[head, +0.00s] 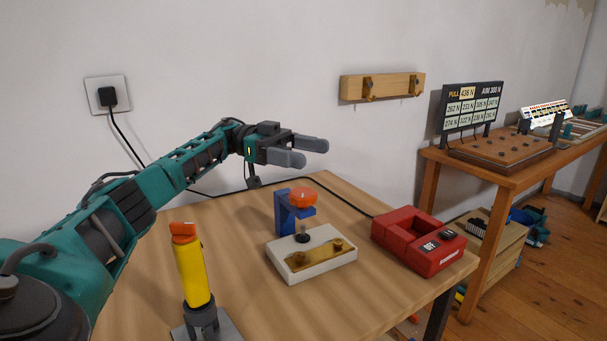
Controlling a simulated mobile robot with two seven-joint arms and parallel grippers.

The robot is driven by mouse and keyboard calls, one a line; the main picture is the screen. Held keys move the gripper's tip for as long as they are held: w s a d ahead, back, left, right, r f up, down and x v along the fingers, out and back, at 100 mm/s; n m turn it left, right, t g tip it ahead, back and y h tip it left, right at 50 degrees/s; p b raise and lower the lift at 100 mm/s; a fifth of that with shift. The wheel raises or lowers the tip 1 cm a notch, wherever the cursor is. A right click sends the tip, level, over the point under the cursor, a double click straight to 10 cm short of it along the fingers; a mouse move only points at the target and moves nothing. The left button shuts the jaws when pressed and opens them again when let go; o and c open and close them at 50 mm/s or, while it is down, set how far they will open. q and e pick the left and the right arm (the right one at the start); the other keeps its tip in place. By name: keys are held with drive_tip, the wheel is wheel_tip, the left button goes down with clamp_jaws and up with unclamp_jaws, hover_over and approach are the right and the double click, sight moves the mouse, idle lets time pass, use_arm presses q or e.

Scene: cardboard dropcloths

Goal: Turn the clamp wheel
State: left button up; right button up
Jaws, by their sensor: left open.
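The clamp wheel appears to be the orange knob (302,196) on top of a blue clamp frame (283,213). The clamp stands at the back of a white base block (288,271) with a brass-coloured plate (312,257) on it. A dark foot sits under the knob, above the block. My left gripper (318,153) is open and empty. It is above and behind the clamp in the picture, apart from it, with its grey fingers pointing right. My right gripper is not in view.
A yellow cylinder with an orange top (192,270) stands in a grey holder at the front left. A red device (418,241) sits at the table's right edge. A second table (490,173) holds a display board (471,108).

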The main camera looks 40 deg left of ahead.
use_arm(q)
wheel_tip(320, 180, up, 11)
drive_tip(key=p, duration=0.2)
drive_tip(key=shift+r+p, duration=0.15)
drive_tip(key=shift+p, duration=0.2)
